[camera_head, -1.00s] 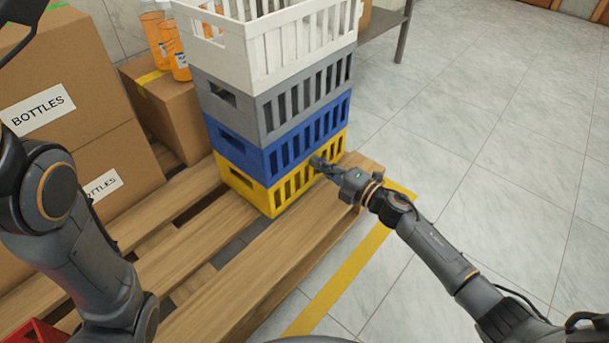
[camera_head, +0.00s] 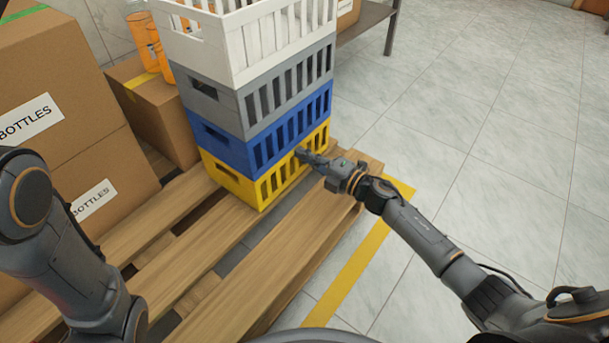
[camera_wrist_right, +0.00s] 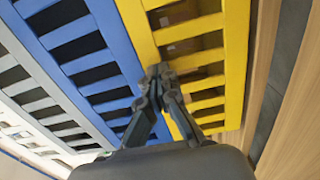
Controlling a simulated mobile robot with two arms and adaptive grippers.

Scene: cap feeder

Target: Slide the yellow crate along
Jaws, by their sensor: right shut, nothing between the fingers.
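The yellow crate (camera_head: 231,184) is at the bottom of a stack on the wooden pallet. A blue crate (camera_head: 221,145), a grey crate (camera_head: 213,102) and a white crate (camera_head: 203,55) stand on it. My right gripper (camera_head: 302,153) is shut and empty, its fingertips at the slatted long side of the stack, near the seam of yellow and blue. In the right wrist view the gripper (camera_wrist_right: 160,72) points at the yellow crate's slats (camera_wrist_right: 236,60); I cannot tell whether it touches. The left arm shows at the left edge, but its gripper is out of view.
Cardboard boxes labelled bottles (camera_head: 40,110) stand at the left of the pallet (camera_head: 215,260). A smaller box (camera_head: 150,110) with orange bottles (camera_head: 145,45) is behind the stack. Clear tiled floor (camera_head: 480,150) lies to the right, with a yellow line (camera_head: 345,285).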

